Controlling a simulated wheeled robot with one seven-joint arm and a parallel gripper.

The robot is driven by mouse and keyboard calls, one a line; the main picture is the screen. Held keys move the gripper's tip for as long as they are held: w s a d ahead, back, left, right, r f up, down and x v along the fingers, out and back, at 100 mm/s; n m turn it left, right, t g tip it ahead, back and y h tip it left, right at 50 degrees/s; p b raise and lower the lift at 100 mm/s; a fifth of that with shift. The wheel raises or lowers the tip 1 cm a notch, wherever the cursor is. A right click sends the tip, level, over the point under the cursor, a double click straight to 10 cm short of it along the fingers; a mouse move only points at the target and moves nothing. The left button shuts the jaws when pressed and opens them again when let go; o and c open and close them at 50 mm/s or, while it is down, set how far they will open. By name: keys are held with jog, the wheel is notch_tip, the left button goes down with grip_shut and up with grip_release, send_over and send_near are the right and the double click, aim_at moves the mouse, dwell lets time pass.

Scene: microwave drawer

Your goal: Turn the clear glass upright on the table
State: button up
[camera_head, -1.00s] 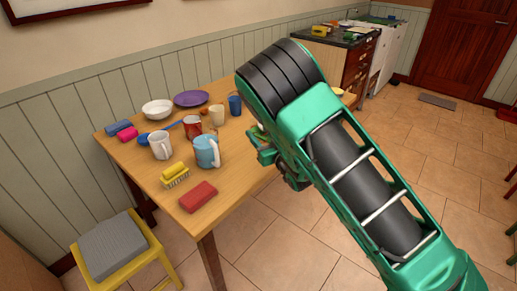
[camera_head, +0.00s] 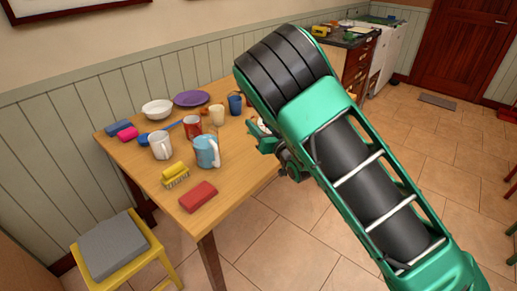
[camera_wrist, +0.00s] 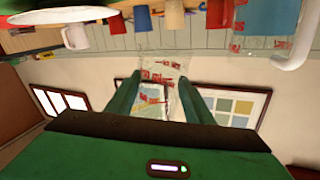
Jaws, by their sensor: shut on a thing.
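The clear glass (camera_wrist: 160,66) with red print shows in the wrist view. It is between the two green fingers of my gripper (camera_wrist: 160,82), which is shut on it. Its exact tilt is hard to tell there. In the head view, my gripper (camera_head: 263,138) is at the right edge of the wooden table (camera_head: 232,178), partly behind my arm. I cannot make out the glass in that view.
On the table are a light blue mug (camera_head: 207,152), a white mug (camera_head: 161,146), a red mug (camera_head: 192,127), a beige cup (camera_head: 217,115), a dark blue cup (camera_head: 235,104), a white bowl (camera_head: 157,109) and a purple plate (camera_head: 191,98). A red block (camera_head: 198,196) lies near the front edge.

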jog(key=m, duration=0.3)
jog(key=shift+m, duration=0.3)
jog(key=shift+w+d+m, duration=0.1)
jog(key=shift+m, duration=1.1)
jog(key=m, duration=0.3)
jog(key=shift+m, duration=0.3)
jog(key=shift+m, duration=0.8)
jog(key=m, duration=0.4)
